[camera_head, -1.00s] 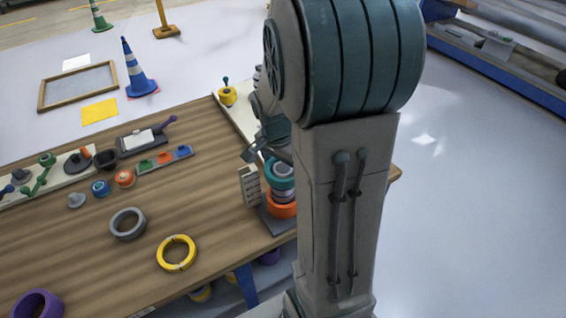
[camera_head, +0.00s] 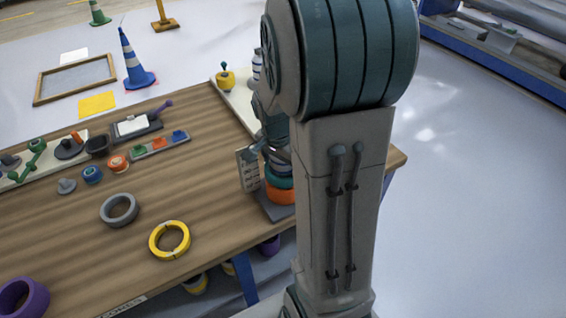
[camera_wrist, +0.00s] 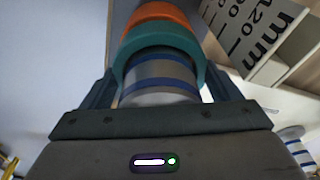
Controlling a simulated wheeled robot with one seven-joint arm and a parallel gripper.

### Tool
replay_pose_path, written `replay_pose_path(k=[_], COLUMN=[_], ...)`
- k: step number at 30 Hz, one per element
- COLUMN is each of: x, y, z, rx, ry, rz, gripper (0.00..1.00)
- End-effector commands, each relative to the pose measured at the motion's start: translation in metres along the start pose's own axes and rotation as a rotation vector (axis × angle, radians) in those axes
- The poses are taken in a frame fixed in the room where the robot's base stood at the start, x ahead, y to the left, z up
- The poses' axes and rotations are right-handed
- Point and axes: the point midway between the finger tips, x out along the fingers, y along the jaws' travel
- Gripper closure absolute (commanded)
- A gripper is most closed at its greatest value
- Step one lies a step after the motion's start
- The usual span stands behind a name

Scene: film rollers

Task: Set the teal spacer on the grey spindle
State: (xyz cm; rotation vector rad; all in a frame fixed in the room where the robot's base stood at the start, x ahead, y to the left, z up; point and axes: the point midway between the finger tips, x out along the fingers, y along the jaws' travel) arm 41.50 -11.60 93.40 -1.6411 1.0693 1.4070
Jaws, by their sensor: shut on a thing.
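The teal spacer (camera_wrist: 158,44) is a thick ring in the wrist view, and my gripper (camera_wrist: 163,84) is shut on it, one finger on each side. The spacer is around the grey spindle (camera_wrist: 160,82), which has blue bands and passes up through the ring. An orange ring (camera_wrist: 157,14) sits just beyond the teal one. In the head view the teal spacer (camera_head: 278,181) is just above the orange ring (camera_head: 281,195); I cannot tell whether they touch. My arm hides most of the spindle and the gripper there.
A white marked scale block (camera_head: 248,170) stands close left of the spindle; it also shows in the wrist view (camera_wrist: 250,35). A grey ring (camera_head: 119,209), a yellow ring (camera_head: 169,240) and a purple ring (camera_head: 22,298) lie on the wooden table (camera_head: 200,195).

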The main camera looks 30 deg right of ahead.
Motion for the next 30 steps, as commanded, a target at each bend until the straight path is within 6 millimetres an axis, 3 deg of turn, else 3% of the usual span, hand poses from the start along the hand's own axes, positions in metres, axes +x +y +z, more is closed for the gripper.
replay_pose_path(k=[3,14,15,17,25,30], x=[0.011,0.017,0.018,0.018,0.016,-0.005], y=[0.001,0.003,0.003,0.003,0.003,0.002], z=[0.003,0.005,0.005,0.005,0.005,0.005], rx=[0.0,-0.001,-0.001,-0.001,-0.001,-0.001], ry=[-0.003,-0.007,-0.008,-0.008,-0.008,-0.004], rz=[0.004,0.01,0.01,0.01,0.01,0.003], gripper=[0.41,0.41,0.11,0.0,0.0,0.0])
